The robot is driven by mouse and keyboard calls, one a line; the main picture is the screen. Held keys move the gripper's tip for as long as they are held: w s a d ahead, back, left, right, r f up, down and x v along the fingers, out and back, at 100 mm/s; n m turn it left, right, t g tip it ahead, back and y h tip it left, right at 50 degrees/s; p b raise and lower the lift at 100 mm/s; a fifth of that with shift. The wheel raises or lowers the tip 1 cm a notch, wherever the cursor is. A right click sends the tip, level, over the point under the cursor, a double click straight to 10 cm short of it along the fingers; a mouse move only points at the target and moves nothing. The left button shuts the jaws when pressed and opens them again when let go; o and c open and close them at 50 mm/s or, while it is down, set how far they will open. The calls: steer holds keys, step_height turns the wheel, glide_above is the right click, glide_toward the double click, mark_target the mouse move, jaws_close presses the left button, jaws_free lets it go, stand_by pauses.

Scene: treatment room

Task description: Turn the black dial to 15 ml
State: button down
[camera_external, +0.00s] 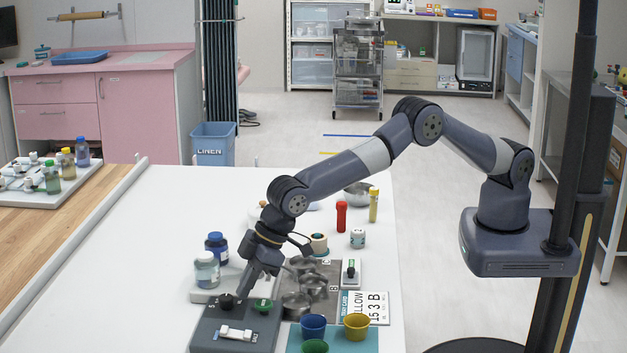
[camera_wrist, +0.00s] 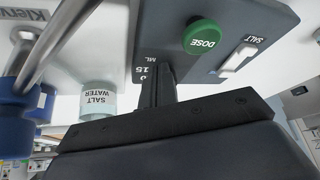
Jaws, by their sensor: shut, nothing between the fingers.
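The black dial (camera_external: 227,300) is on the dark grey panel (camera_external: 208,338), at its back left corner. My gripper (camera_external: 244,291) points down at the panel between the dial and the green DOSE button (camera_external: 264,305). It is shut and holds nothing; whether it touches the dial I cannot tell. In the wrist view my shut fingers (camera_wrist: 158,85) reach to the panel (camera_wrist: 150,25) beside the printed "ML" and "15". The dial cannot be made out there, while the green DOSE button (camera_wrist: 205,37) and the white SALT switch (camera_wrist: 238,60) show clearly.
The salt water jar (camera_external: 207,270) and a blue-capped bottle (camera_external: 217,247) stand behind the panel. Metal bowls (camera_external: 297,303) are close on the right. Blue (camera_external: 313,326) and yellow cups (camera_external: 356,327) stand at the front right. The table's left part is clear.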

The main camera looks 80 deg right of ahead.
step_height(320, 180, up, 6)
steer(key=p, duration=0.3)
